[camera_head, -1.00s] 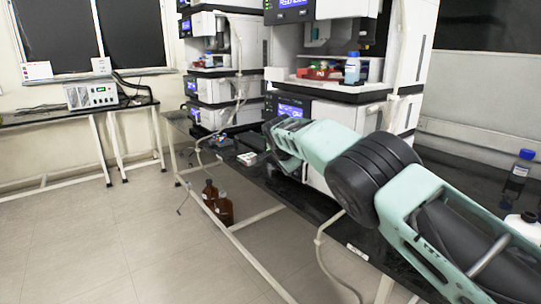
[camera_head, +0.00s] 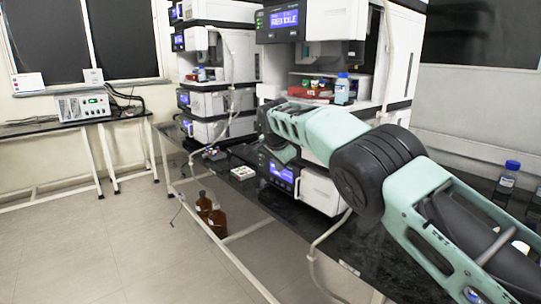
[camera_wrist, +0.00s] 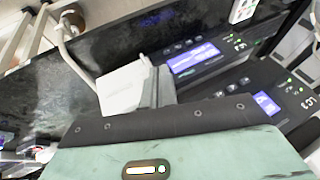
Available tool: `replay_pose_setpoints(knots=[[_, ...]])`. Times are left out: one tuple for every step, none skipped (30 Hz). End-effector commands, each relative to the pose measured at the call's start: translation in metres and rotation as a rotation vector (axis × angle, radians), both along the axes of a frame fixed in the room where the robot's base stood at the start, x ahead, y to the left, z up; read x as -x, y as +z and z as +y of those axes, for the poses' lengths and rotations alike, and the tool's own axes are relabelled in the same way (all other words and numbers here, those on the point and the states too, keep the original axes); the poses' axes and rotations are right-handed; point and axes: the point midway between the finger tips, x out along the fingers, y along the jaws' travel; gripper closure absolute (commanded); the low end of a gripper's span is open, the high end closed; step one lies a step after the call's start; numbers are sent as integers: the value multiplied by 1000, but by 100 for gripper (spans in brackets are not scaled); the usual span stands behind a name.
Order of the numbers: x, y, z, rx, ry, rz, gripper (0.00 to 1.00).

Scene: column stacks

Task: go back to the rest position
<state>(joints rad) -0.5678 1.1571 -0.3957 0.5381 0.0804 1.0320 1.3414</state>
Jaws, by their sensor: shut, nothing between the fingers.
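My arm reaches in from the lower right of the head view, over the black bench (camera_head: 310,232). Its mint-green end is in front of the middle instrument stack (camera_head: 400,60), above a lower module with a lit blue screen (camera_head: 281,172). Fingertips cannot be made out in the head view. In the wrist view the mint-green hand fills the bottom, and my gripper (camera_wrist: 160,88) shows as grey fingers close together with nothing held.
A blue-capped bottle (camera_head: 342,90) and a red tray (camera_head: 311,93) stand on the stack. The floor (camera_head: 110,240) at left is clear.

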Motion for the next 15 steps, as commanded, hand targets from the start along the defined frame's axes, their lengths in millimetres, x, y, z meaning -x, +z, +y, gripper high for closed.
replay_pose_setpoints(knots=[[9, 13, -11, -9, 26, 37, 100], [16, 17, -15, -12, 50, 59, 100], [25, 21, -19, -16, 85, 84, 100], [34, 24, -22, -17, 112, 105, 100], [43, 27, -23, -20, 141, 124, 100], [56, 31, -26, -24, 182, 148, 100], [67, 35, -27, -26, 213, 165, 100], [78, 37, -28, -28, 248, 181, 100], [94, 41, -27, -30, 296, 203, 100], [107, 43, -27, -31, 334, 218, 100], [121, 46, -27, -31, 372, 232, 100], [140, 49, -27, -30, 427, 249, 100], [155, 52, -26, -29, 468, 262, 100], [170, 54, -26, -27, 510, 273, 100], [192, 56, -25, -23, 569, 287, 100]])
